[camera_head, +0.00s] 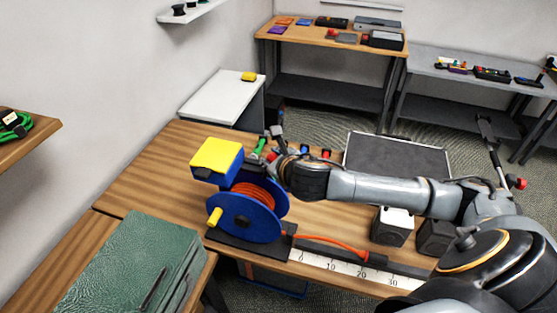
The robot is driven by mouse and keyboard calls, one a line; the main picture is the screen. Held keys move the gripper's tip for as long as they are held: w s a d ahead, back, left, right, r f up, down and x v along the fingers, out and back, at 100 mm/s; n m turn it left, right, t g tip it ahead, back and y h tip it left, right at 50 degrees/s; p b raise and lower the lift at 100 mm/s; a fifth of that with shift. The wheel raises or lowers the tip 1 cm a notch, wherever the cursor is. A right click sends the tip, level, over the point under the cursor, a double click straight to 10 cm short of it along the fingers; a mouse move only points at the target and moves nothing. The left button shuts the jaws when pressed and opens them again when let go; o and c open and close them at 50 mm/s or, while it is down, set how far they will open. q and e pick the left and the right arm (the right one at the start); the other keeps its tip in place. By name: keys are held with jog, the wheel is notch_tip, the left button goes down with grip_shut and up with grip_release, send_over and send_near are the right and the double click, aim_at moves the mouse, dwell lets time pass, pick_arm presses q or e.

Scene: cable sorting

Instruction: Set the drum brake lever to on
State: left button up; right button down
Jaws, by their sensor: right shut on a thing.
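The cable drum (247,215) has blue flanges, orange cable wound on it and a yellow crank knob (214,217). It stands on a dark base on the wooden bench. My right gripper (269,147) reaches in from the right, behind the drum's upper right side. It is shut on what seems to be the drum brake lever, whose green part (260,146) shows at the fingertips. The fingers and the hand hide much of the lever, and I cannot read its on or off setting. My left gripper is not in view.
A yellow-topped blue box (216,160) sits against the drum's upper left. The orange cable end (340,246) runs right along a ruler (343,267). Two dark blocks (391,229) (434,238) and a grey-topped panel (397,157) lie under or beyond my right arm.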

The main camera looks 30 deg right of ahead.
jog(key=shift+w+a+r+n+g+h, duration=0.2)
jog(key=shift+w+a+n+g+h, duration=0.25)
jog(key=shift+w+g, duration=0.25)
jog(key=shift+w+a+f+n+g+h, duration=0.1)
jog(key=shift+w+a+n+g+h, duration=0.3)
jog(key=shift+g, duration=0.2)
jog(key=c, duration=1)
grip_release()
jog(key=v, duration=1.2)
